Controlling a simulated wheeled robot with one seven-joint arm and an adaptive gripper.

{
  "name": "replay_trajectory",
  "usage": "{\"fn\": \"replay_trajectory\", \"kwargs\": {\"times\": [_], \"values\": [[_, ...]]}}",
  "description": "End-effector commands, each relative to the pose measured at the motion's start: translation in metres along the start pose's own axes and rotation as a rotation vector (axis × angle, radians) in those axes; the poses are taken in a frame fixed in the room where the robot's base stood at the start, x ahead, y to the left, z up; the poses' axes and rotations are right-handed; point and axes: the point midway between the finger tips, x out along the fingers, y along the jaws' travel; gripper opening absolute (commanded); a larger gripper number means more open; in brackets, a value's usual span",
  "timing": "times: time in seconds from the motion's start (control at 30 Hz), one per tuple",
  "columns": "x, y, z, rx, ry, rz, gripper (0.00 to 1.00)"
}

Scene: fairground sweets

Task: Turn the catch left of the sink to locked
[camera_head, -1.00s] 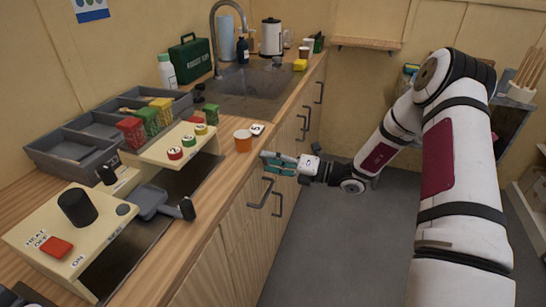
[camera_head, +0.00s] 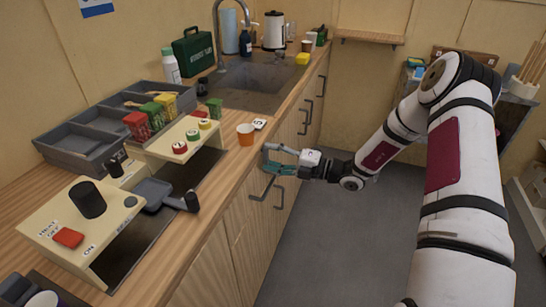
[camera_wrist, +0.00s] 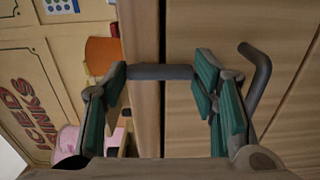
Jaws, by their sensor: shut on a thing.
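The sink (camera_head: 262,78) is set into the wooden counter in the head view. My gripper (camera_head: 270,160) is at the front of the cabinets under the counter edge, nearer to me than the sink. In the wrist view, a short grey bar (camera_wrist: 160,72) spans between the green-padded fingertips, beside the counter edge. It appears to be the catch, and my gripper is shut on it across its length. The catch cannot be made out apart from the fingers in the head view, so its lock setting cannot be told.
A grey door handle (camera_wrist: 258,75) stands close to the right finger in the wrist view. An orange cup (camera_head: 246,134) is on the counter near its edge, close to my gripper. The floor (camera_head: 330,250) in front of the cabinets is clear.

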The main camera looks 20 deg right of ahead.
Motion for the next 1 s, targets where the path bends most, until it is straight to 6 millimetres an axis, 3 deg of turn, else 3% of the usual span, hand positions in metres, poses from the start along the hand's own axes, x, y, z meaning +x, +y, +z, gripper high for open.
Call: {"fn": "replay_trajectory", "kwargs": {"times": [0.3,0.33,0.4,0.43,0.77,1.0], "values": [[0.0,-0.001,0.0,0.004,-0.002,0.0,0.25],[0.0,-0.001,0.0,0.004,-0.002,-0.001,0.55],[0.0,0.0,0.0,0.004,-0.002,0.0,0.71],[0.0,0.0,0.0,0.004,-0.002,0.0,0.73],[-0.002,0.0,0.0,0.002,-0.001,0.0,0.73],[-0.032,0.0,0.001,0.003,-0.005,0.0,0.73]]}}
